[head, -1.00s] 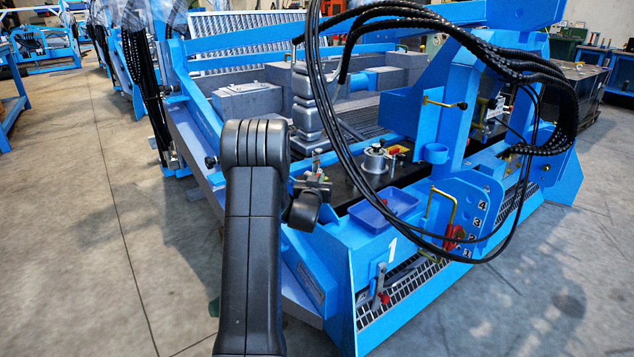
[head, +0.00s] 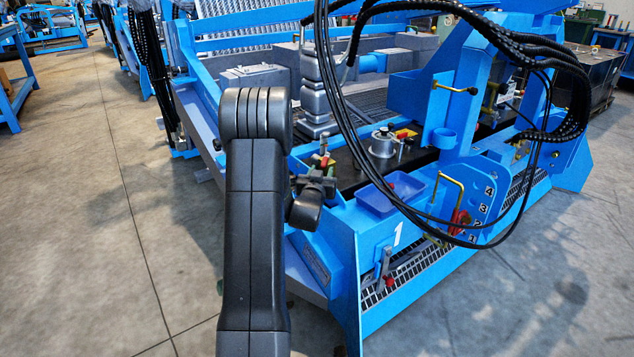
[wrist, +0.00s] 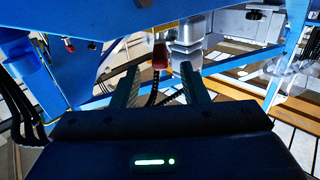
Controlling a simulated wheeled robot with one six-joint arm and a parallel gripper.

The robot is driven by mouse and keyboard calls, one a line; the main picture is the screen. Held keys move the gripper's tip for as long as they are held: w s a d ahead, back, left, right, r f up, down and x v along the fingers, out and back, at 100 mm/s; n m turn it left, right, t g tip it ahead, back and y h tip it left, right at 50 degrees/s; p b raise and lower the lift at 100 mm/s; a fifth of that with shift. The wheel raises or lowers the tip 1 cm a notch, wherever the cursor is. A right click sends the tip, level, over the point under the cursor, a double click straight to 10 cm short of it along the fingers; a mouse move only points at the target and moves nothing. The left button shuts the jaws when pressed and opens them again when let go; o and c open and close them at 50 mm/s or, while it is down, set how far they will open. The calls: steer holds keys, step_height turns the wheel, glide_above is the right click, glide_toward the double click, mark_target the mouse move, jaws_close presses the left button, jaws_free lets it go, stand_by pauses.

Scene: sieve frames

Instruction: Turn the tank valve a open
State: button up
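In the head view, a small upright red-topped handle (head: 323,144) stands at the left end of the black tank top (head: 347,178). Whether it is tank valve a cannot be read from any label. My gripper (head: 312,178) is just in front of it, partly hidden behind my dark arm. In the wrist view, my gripper (wrist: 159,72) has its two greenish fingers spread apart with nothing between them. A red handle end (wrist: 160,56) shows just beyond the fingertips, between their lines. No contact is visible.
A silver capped cylinder (head: 383,142) and a yellow-red part (head: 405,133) stand on the tank top. A blue tray (head: 390,194) lies in front. Black hoses (head: 345,120) loop across the right. A grey stacked column (head: 313,90) rises behind.

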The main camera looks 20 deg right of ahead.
steer(key=p+v, duration=0.1)
steer(key=v, duration=0.6)
steer(key=shift+s+a, duration=0.15)
steer(key=shift+s, duration=0.05)
